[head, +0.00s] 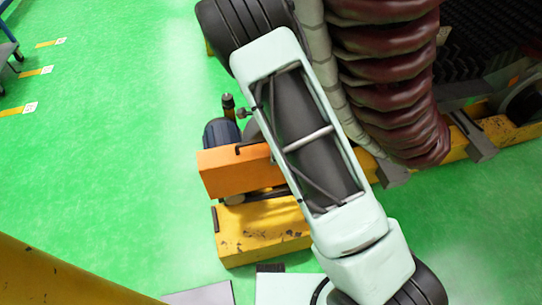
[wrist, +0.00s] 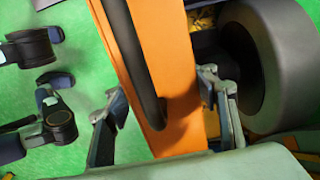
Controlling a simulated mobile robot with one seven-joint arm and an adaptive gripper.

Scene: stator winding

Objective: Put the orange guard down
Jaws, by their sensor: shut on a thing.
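The orange guard (head: 232,173) shows in the head view left of my pale arm, over a yellow machine base. My arm covers its right part. In the head view my gripper is hidden behind my arm. I cannot tell whether the guard touches the base.
The yellow base (head: 262,232) lies below the guard. A dark motor-like part (head: 220,133) stands just behind it. Large dark-red coils (head: 390,80) hang to the right of my arm. A dark roller (wrist: 275,65) is close to my right finger. Green floor (head: 100,150) is clear at left.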

